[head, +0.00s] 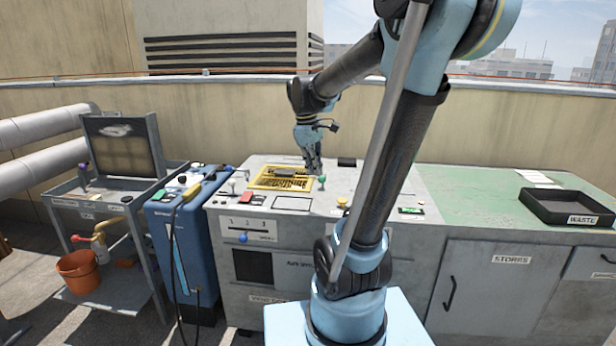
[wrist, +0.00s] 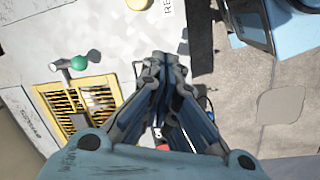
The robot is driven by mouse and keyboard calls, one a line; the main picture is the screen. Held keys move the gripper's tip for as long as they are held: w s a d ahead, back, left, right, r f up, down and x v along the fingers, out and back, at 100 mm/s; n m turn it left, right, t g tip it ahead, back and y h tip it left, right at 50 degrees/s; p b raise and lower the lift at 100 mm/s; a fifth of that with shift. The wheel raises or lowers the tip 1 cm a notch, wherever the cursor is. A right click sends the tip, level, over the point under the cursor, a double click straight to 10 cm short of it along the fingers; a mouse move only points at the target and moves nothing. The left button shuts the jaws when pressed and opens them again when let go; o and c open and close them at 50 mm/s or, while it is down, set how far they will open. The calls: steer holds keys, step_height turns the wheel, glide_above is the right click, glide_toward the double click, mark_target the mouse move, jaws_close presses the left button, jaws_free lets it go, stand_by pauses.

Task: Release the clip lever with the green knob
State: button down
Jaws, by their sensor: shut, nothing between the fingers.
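The green knob (head: 322,179) stands on the grey worktop, at the right edge of a yellow-framed grille (head: 257,179). In the wrist view the green knob (wrist: 79,62) sits at the end of a short pale lever lying across the edge of the yellow frame (wrist: 36,92). My gripper (head: 315,168) is above the worktop close to the knob in the head view. In the wrist view my gripper (wrist: 161,62) is shut and empty, with its fingertips to the right of the knob and apart from it. The clip's catch is too small to make out.
A yellow button (head: 342,201) and a white-knobbed lever (head: 232,182) are also on the worktop. A small black block (head: 346,162) lies behind. A blue unit (head: 185,240) stands left, and a black waste tray (head: 535,207) sits on the green top at right.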

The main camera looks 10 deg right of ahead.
steer(key=w+a+n, duration=0.2)
steer(key=w+n, duration=0.1)
steer(key=w, duration=0.5)
steer(key=w+a+r+n+g+h, duration=0.1)
steer(key=w+a+n, duration=0.2)
steer(key=w, duration=0.6)
steer(key=shift+w+a+n+h, duration=0.25)
steer(key=shift+a+n+h, duration=0.05)
steer(key=shift+n, duration=0.1)
steer(key=shift+f, duration=0.1)
steer(key=x, duration=0.9)
steer(key=shift+d+f, duration=0.15)
steer(key=shift+f, duration=0.1)
steer(key=shift+s+d+f, duration=0.1)
steer(key=shift+d+f, duration=0.05)
steer(key=shift+d, duration=0.4)
steer(key=shift+s+d+f, duration=0.15)
steer(key=shift+d, duration=0.45)
steer(key=shift+d+f, duration=0.2)
steer(key=shift+d, duration=0.65)
